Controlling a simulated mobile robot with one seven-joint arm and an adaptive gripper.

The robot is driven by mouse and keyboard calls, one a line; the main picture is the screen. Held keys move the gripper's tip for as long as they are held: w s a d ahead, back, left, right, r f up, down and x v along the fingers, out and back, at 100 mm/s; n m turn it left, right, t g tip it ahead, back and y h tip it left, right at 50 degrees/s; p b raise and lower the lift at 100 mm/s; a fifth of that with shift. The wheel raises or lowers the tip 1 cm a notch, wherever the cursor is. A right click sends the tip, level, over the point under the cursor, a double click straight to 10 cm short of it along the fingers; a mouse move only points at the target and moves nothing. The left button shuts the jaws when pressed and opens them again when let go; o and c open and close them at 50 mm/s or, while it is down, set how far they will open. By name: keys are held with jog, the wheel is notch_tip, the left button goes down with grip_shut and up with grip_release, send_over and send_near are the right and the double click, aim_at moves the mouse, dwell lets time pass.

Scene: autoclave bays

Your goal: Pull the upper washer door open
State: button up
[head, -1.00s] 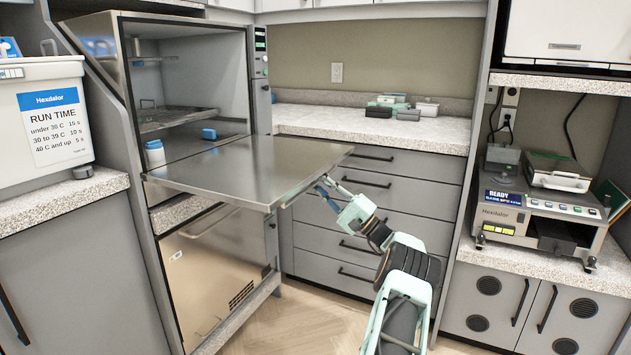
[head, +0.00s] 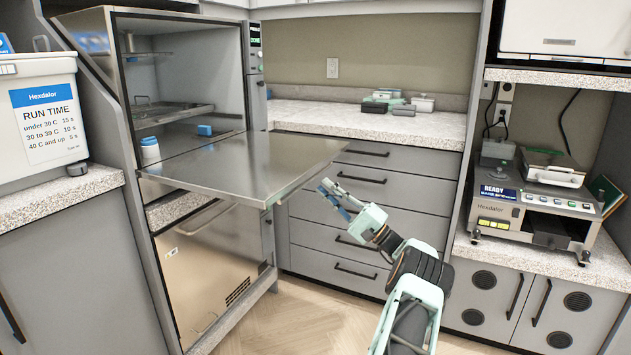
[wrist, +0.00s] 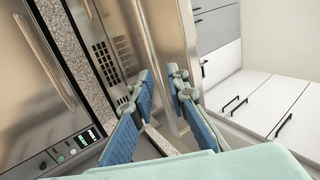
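The upper washer door (head: 245,168) is a steel panel folded down to about level, with the chamber (head: 180,100) of the upper washer open behind it. My gripper (head: 328,190) is just off the door's right-hand edge in the head view, with a small gap between them. In the wrist view my gripper (wrist: 164,82) has its two blue-padded fingers apart. A steel panel, probably the door (wrist: 158,40), stands beyond the fingertips. Nothing is clearly held between them.
Below is a shut lower steel door (head: 210,270). A white bottle (head: 150,152) and a blue item (head: 205,130) are inside the chamber. Grey drawers (head: 365,190) stand behind my gripper. A Hexdalor device (head: 535,210) is on the right counter. Floor in front is clear.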

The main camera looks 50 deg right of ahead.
jog(key=v, duration=0.6)
dwell(0.4)
